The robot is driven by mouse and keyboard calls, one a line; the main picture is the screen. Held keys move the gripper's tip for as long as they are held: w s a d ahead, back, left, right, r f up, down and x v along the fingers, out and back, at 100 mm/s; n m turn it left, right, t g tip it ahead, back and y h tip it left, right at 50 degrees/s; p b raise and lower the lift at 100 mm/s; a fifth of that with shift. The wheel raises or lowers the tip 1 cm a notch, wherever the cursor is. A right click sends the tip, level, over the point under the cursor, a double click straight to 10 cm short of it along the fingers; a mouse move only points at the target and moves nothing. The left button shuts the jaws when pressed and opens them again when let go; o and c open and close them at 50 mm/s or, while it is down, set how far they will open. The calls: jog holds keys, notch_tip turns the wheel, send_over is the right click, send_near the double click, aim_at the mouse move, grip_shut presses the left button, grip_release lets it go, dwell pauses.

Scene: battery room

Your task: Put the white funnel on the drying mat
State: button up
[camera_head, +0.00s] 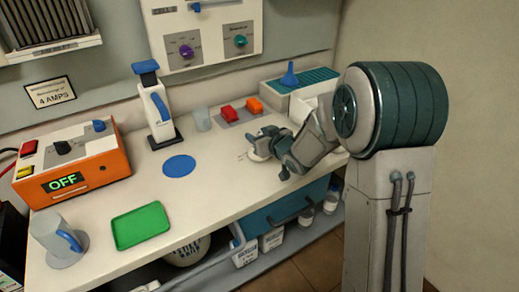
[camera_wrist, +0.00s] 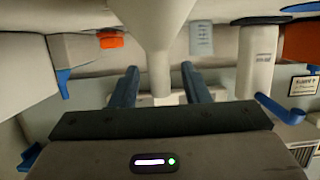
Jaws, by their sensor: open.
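The white funnel stands mouth down on the bench, its spout pointing up; in the wrist view its cone (camera_wrist: 155,25) fills the top middle. In the head view only a small white part of it (camera_head: 256,156) shows beside my gripper (camera_head: 265,140). In the wrist view my gripper (camera_wrist: 158,88) is open, with one blue finger on each side of the spout. I cannot tell whether either finger touches it. A teal ribbed surface (camera_head: 318,76) at the back right, with a blue funnel (camera_head: 289,77) on it, looks most like the drying mat.
A blue disc (camera_head: 179,166) and a green tray (camera_head: 140,226) lie on the bench. An orange power unit (camera_head: 75,168) and a handled jug (camera_head: 56,237) are at left.

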grip_shut()
jog(key=shift+r, duration=0.1)
